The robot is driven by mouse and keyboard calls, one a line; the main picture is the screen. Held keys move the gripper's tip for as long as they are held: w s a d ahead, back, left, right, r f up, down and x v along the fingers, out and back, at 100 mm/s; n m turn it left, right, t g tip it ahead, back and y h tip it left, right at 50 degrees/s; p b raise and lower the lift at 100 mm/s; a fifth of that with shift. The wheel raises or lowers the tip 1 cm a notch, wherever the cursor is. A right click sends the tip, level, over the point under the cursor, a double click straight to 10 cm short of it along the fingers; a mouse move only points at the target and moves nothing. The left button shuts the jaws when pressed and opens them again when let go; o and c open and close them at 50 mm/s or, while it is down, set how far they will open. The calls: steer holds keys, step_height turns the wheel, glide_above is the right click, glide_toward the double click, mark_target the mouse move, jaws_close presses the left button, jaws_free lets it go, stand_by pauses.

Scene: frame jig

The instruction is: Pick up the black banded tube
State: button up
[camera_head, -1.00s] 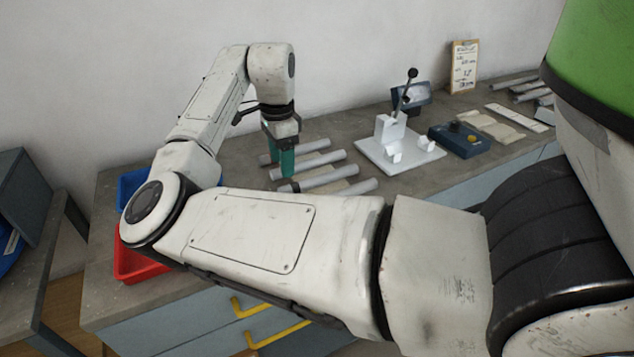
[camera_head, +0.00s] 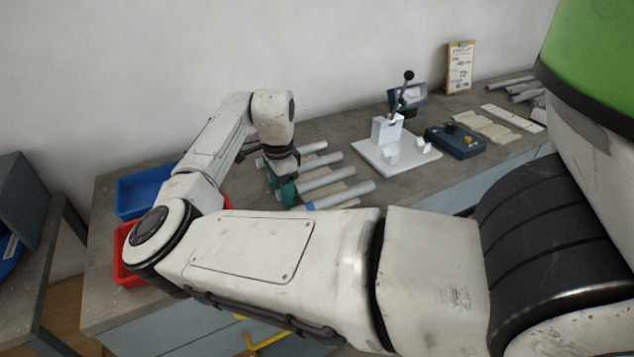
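Several grey tubes lie side by side on the bench: a far one (camera_head: 312,148), a second (camera_head: 328,160), a third (camera_head: 330,178) and a near one (camera_head: 350,193). Their left ends are partly hidden by my gripper and arm. I cannot make out a black band on any tube clearly at this size. My gripper (camera_head: 281,187), with teal fingers, points down among the tubes' left parts, low at the bench. Its two fingers stand apart, close to the left end of the third tube; whether they touch a tube is hidden.
A blue bin (camera_head: 138,196) and a red bin (camera_head: 125,268) stand left on the bench (camera_head: 240,172). A white lever fixture (camera_head: 392,156) and a dark blue button box (camera_head: 455,142) are to the right. A clipboard (camera_head: 460,68) leans on the wall.

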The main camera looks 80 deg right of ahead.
jaws_close()
stand_by(0.3)
steer(key=shift+r, duration=0.1)
